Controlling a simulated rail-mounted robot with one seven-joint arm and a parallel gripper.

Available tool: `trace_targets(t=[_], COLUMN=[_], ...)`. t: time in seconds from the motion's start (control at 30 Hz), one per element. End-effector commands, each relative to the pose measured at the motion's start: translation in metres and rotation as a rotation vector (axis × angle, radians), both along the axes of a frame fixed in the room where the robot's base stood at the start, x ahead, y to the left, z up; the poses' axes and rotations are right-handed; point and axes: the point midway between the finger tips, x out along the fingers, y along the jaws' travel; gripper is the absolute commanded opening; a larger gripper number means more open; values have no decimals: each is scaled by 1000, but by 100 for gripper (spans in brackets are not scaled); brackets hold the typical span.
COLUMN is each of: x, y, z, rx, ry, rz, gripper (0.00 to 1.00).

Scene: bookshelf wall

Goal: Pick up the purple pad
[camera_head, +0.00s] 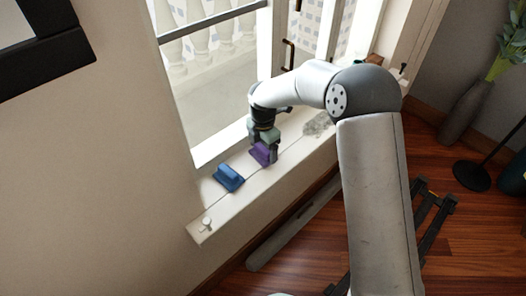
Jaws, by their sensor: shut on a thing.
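The purple pad (260,154) is on or just above the white window sill, below my gripper; I cannot tell whether it touches the sill. My gripper (266,147) points down and is shut on the purple pad. The fingers partly hide the pad's upper right side. My arm reaches in from the right side of the picture to the sill.
A blue pad (228,177) lies on the window sill (212,211) to the left of the purple pad. A small white knob-like object (207,223) is at the sill's near end. A grey patch (318,125) lies to the right. The window frame rises behind.

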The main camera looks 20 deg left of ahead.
Motion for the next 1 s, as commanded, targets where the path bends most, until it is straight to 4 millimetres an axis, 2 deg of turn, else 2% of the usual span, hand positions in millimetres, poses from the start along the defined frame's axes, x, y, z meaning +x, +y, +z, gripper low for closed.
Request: trace_targets(t=[0.23, 0.4, 0.67, 0.8, 1.0], x=[1, -1, -50, -87, -123], y=[0, 1, 3, 5, 6], z=[10, 37, 95, 109, 124], rx=[2, 3, 2, 0, 0], ry=[-1, -3, -5, -1, -2], rz=[0, 1, 2, 4, 1], gripper=[58, 58, 58, 58, 58])
